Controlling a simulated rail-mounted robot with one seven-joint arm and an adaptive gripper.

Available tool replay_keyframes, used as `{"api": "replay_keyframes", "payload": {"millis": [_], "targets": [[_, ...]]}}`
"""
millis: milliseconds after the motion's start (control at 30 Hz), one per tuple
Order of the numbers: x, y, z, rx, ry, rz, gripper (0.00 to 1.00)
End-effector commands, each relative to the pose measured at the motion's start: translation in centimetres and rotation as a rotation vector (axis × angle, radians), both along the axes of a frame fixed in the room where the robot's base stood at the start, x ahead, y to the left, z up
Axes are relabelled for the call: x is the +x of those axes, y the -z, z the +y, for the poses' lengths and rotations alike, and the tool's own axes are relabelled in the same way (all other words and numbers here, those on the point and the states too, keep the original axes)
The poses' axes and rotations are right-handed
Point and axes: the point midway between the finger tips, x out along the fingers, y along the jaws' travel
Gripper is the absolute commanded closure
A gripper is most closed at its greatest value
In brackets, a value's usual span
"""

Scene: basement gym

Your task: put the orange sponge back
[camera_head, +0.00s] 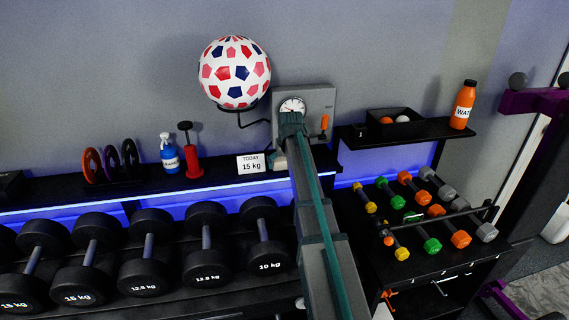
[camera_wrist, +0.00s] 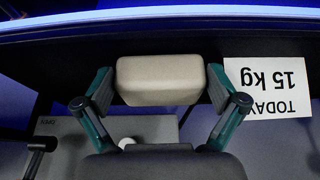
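No orange sponge shows in either view. In the wrist view a cream, soft-edged block (camera_wrist: 160,80), perhaps a sponge, sits between the two fingers of my gripper (camera_wrist: 160,88). One finger lies against each short end of it, and it appears held. The wrist view is upside down. In the head view my arm reaches up to the wall in front of the grey gauge box (camera_head: 325,108).
The "TODAY 15 kg" card (camera_head: 251,163) stands on the long shelf (camera_head: 222,168), close beside my gripper. A ball (camera_head: 234,72) hangs above. A dark tray (camera_head: 380,122) with small balls and an orange bottle (camera_head: 463,104) are on the right shelf. Dumbbells (camera_head: 150,250) line the rack below.

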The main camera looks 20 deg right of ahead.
Motion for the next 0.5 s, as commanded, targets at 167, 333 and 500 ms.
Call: {"api": "replay_keyframes", "payload": {"millis": [167, 333, 500], "targets": [[0.0, -0.05, 0.0, 0.0, 0.0, 0.0, 0.0], [0.01, -0.14, 0.0, 0.0, 0.0, 0.0, 0.0], [-0.23, -0.94, 0.04, 0.0, 0.0, -0.002, 0.0]]}}
